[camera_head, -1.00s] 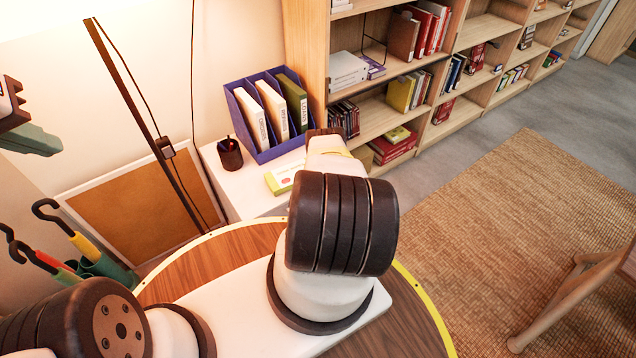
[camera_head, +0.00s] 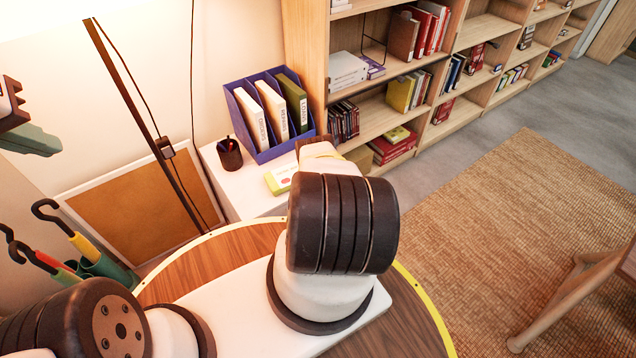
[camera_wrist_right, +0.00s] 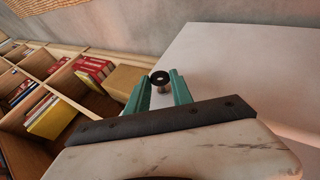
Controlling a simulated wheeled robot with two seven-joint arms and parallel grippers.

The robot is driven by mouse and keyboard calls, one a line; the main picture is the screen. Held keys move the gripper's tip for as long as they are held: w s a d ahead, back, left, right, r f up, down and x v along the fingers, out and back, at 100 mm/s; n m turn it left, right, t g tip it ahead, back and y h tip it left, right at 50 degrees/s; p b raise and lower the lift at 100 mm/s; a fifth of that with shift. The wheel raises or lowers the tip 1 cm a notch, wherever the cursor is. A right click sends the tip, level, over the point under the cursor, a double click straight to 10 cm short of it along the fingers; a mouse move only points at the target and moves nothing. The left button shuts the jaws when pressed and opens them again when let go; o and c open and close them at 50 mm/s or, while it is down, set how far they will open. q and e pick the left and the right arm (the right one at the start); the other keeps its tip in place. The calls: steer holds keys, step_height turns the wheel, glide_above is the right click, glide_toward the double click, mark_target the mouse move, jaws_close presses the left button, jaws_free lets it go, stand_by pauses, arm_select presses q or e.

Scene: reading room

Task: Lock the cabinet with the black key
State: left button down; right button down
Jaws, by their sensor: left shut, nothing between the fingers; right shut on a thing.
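My right gripper (camera_wrist_right: 159,92) is shut on the black key (camera_wrist_right: 160,77) in the right wrist view. The key's round black head with a hole stands between the teal fingertips. The rest of the key is hard to make out. A white cabinet (camera_wrist_right: 245,75) fills the right of that view, just beyond the fingers. In the head view its top (camera_head: 245,190) shows at the wall, partly behind my right arm. The lock cannot be seen. My left gripper (camera_head: 28,138) is shut and empty at the left edge of the head view, only partly in frame.
A purple file holder (camera_head: 262,150), a dark pen cup (camera_head: 229,155) and a yellow-green box (camera_head: 279,180) are on the cabinet. A bookshelf (camera_head: 345,98) stands right of it. Umbrellas (camera_head: 80,243) and a cork board (camera_head: 130,215) are at left.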

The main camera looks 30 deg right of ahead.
steer(key=shift+a+f+h, duration=0.15)
steer(key=shift+a+h, duration=0.05)
steer(key=shift+h, duration=0.7)
steer(key=c, duration=1.1)
jaws_free()
steer(key=v, duration=0.8)
steer(key=shift+f, duration=0.15)
steer(key=shift+c, duration=0.5)
